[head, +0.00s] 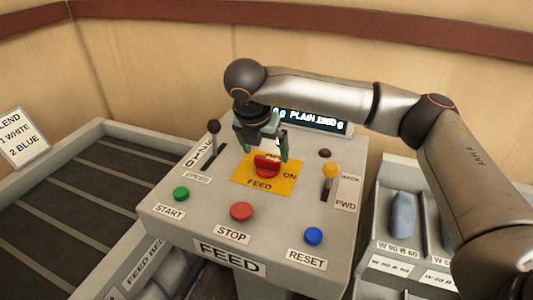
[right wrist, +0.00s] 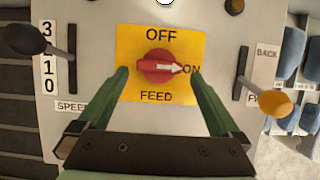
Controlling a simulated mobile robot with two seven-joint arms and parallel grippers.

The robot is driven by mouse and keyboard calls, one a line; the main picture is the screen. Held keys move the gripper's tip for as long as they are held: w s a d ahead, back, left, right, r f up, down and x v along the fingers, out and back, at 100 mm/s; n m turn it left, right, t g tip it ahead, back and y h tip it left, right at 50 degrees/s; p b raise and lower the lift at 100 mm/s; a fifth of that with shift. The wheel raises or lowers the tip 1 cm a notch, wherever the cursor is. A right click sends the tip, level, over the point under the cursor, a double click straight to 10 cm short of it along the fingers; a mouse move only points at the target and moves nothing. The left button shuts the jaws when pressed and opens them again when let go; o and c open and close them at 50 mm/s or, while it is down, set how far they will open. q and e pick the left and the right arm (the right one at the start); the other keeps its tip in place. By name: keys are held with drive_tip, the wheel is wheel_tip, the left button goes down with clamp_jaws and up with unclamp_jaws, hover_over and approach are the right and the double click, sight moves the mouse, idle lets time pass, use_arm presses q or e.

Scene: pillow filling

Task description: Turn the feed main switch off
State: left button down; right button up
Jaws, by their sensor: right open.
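The feed main switch is a red rotary knob (head: 267,166) on a yellow plate (head: 250,183) marked OFF, ON and FEED. In the right wrist view the knob (right wrist: 155,67) has a white arrow that points right, at ON. My right gripper (head: 264,157) is over the switch and points down at it. In the right wrist view its green fingers (right wrist: 162,78) are open, one on each side of the knob and apart from it. My left gripper is not in view.
The grey console (head: 190,216) carries a green START button (head: 181,194), red STOP button (head: 241,211) and blue RESET button (head: 313,236). A black-knobbed speed lever (head: 214,127) stands left of the switch, a yellow-knobbed lever (head: 330,170) right. A display (head: 313,120) is behind.

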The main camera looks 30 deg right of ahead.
sight(267, 159)
drive_tip(key=shift+x, duration=1.9)
